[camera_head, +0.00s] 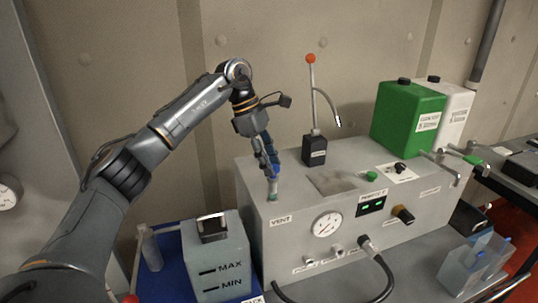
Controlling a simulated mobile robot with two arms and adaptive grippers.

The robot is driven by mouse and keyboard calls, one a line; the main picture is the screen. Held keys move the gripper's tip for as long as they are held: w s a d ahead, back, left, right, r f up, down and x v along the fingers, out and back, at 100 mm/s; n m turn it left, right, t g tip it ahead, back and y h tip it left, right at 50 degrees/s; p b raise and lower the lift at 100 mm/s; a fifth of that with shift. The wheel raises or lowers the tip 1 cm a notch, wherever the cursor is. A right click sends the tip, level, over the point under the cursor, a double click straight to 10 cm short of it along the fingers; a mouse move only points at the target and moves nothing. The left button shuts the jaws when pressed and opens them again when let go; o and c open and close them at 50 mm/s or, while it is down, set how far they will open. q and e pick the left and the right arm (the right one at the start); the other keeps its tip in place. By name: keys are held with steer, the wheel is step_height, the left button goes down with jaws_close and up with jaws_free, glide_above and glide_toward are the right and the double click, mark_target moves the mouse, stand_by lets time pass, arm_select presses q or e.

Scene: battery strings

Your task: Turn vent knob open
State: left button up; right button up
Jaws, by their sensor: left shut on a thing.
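A grey metal unit (295,240) stands on the bench with a VENT label (281,221) at its front left corner. The small vent knob (272,197), partly greenish, sits on top of the unit just above that label. My left gripper (272,184) comes down from above, pointing nearly straight down, and is shut on the vent knob. The fingers hide most of the knob, so I cannot tell how it is turned. My right gripper is not in view.
A red-tipped lever (311,100) rises from the unit's back. A green canister (405,120) and a white one (455,118) stand at the back right. A MAX/MIN container (217,262) is at the front left. A black hose (378,262) runs from the unit's front.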

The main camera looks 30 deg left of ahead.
arm_select(q)
steer(key=shift+m, duration=0.5)
steer(key=shift+g+p, duration=0.3)
steer(key=o, duration=1.1)
steer(key=shift+w, duration=0.1)
steer(key=shift+o, duration=0.2)
steer(key=v, duration=1.2)
steer(key=shift+d, duration=0.1)
